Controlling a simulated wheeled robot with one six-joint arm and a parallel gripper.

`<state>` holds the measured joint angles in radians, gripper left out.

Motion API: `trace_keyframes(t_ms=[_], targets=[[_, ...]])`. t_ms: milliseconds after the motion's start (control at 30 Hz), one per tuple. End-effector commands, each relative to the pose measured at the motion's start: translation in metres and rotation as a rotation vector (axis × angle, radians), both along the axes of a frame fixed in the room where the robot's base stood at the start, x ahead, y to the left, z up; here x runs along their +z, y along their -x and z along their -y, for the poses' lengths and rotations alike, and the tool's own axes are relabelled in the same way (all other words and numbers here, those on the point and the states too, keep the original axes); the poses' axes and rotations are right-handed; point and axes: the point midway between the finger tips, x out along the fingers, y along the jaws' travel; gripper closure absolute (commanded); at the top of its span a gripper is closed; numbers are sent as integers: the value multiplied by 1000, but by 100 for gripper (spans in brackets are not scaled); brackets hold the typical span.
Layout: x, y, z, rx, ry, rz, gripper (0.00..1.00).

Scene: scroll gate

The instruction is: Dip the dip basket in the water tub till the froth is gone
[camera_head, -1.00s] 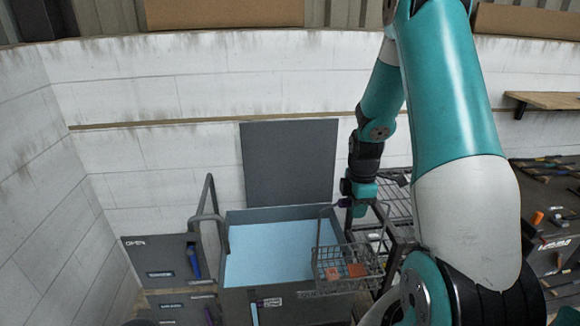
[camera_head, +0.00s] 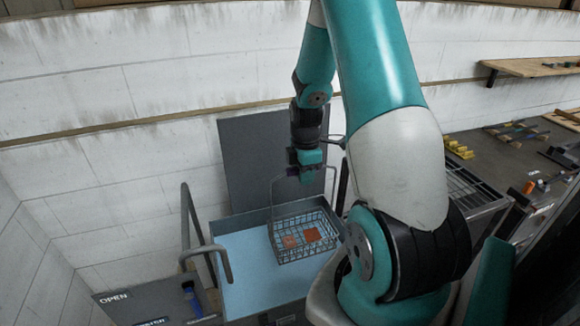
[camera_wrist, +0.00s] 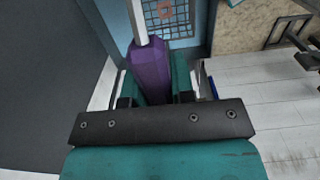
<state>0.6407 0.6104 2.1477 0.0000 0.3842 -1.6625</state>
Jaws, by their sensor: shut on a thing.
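The dip basket (camera_head: 303,238) is a grey wire basket with a few orange-red pieces in it, hanging by a tall handle from my gripper (camera_head: 306,176). In the wrist view my gripper (camera_wrist: 153,85) is shut on the basket's purple grip (camera_wrist: 147,68). The water tub (camera_head: 244,219) is a grey box with flat pale-blue water (camera_head: 238,268). The basket is over the right part of the tub's opening; I cannot tell whether its bottom touches the water. No froth can be made out at this size.
A dark upright panel (camera_head: 262,158) stands behind the tub. A grey bent rail (camera_head: 186,225) rises at its left, beside a box marked OPEN (camera_head: 150,303). A slatted rack (camera_head: 470,190) and a bench with tools stand at the right.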

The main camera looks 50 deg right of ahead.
Motion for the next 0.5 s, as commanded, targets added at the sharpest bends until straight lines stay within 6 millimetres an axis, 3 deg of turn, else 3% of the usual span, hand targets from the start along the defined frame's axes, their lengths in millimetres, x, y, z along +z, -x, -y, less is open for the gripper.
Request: trace_keyframes(t_ms=[167,500], targets=[[-8,-1,0,1,1,0,100],[-45,0,0,1,1,1,100]])
